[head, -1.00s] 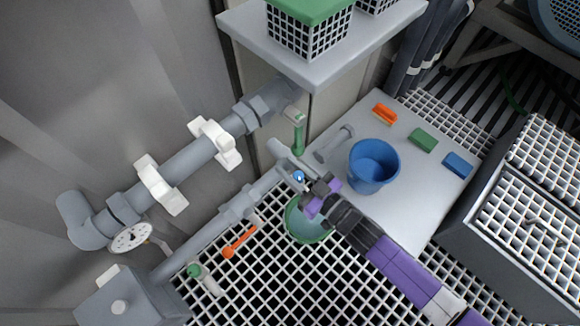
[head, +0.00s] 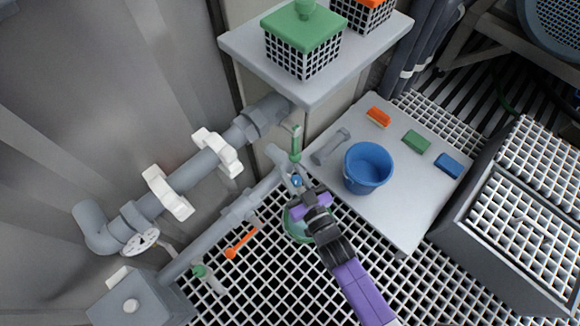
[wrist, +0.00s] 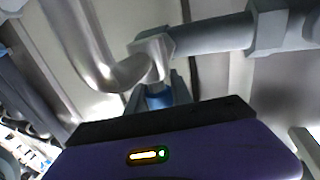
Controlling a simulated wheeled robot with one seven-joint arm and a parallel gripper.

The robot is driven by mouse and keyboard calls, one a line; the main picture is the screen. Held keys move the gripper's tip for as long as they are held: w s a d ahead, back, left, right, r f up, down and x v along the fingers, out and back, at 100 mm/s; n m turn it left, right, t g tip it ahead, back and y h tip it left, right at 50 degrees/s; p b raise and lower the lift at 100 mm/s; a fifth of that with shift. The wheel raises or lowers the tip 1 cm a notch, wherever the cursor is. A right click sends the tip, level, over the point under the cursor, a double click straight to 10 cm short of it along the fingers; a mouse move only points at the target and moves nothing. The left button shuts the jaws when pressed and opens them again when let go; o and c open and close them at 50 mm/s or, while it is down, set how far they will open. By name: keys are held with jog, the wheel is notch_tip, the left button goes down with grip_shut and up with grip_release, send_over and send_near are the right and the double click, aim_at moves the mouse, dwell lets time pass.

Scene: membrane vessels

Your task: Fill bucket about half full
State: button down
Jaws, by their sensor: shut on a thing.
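A green bucket (head: 290,224) stands on the white grating under the pipe outlet. My arm covers much of it, so its water level cannot be made out now. A small blue tap knob (head: 297,180) sits on the grey pipe just above the bucket. My gripper (head: 299,188) is at this knob and shut on it. In the wrist view the blue knob (wrist: 159,97) shows between the grey fingertips (wrist: 160,90), below a metal fitting with a curved spout (wrist: 85,45). A blue bucket (head: 368,168) stands upright on the pale platform, right of my gripper.
The pale platform (head: 400,205) also bears orange, green and blue brushes (head: 417,141) and a grey cylinder (head: 330,147). An orange tool (head: 241,242) lies left of the green bucket. A grey crate stack (head: 520,220) stands right. A shelf with baskets (head: 303,50) overhangs behind.

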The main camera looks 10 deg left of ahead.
jog(key=shift+w+d+r+m+t+h+p, duration=0.15)
jog(key=shift+m+t+h+p, duration=0.25)
jog(key=shift+m+h+p, duration=0.45)
jog(key=shift+d+f+m+t+h+p, duration=0.1)
jog(key=shift+m+t+h+p, duration=0.3)
jog(key=shift+h+p, duration=0.75)
jog(key=shift+w+d+r+m+t+h+p, duration=0.15)
jog(key=shift+m+t+h+p, duration=0.25)
jog(key=shift+m+h+p, duration=0.55)
jog(key=h, duration=0.1)
jog(key=m+h+p, duration=0.1)
jog(key=shift+s+d+f+t+h, duration=0.1)
jog(key=shift+d+f+t+h, duration=0.1)
jog(key=shift+t+h, duration=0.15)
jog(key=shift+d+m+h, duration=0.35)
jog(key=shift+m+h, duration=0.65)
jog(key=shift+h, duration=0.2)
jog(key=shift+f, duration=0.1)
jog(key=c, duration=1.1)
grip_release()
